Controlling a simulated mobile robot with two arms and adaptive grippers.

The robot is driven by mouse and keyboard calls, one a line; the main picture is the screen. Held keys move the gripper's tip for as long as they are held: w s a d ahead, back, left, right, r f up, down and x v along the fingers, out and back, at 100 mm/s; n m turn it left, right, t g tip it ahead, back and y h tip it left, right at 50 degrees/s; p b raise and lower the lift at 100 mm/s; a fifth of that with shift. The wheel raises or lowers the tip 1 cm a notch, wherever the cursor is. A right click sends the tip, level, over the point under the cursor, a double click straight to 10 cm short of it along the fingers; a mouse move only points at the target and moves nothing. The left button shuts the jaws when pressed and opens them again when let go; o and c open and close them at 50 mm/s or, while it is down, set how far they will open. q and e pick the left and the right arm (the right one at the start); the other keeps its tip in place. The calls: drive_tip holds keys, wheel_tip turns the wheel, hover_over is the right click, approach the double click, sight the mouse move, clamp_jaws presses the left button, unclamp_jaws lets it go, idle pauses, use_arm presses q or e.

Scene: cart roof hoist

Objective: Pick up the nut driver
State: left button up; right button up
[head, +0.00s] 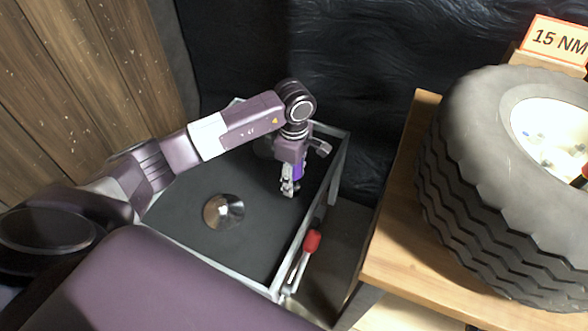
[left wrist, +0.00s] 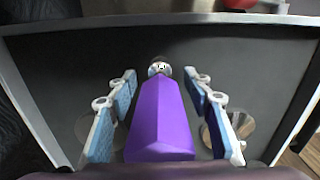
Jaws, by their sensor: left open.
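A bright purple handle, which I take to be the nut driver, shows in the head view (head: 298,170) and large in the left wrist view (left wrist: 160,120). A small silver end (left wrist: 160,68) shows at its far tip. My left gripper (head: 289,188) is over the dark cart top, pointing down. Its blue-padded fingers stand on both sides of the purple handle in the left wrist view (left wrist: 160,95), open, with gaps showing along both sides. I cannot tell what the handle rests on. My right gripper is not in view.
The grey-framed cart top (head: 185,215) carries a shiny metal bowl-like piece (head: 223,211). A red-handled tool (head: 312,241) is at the cart's right side. A large tyre (head: 470,190) sits on a wooden bench (head: 395,235) at right, before a "15 NM" sign (head: 558,40).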

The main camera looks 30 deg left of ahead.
use_arm(q)
clamp_jaws()
drive_tip(key=shift+r, duration=0.2)
idle(0.4)
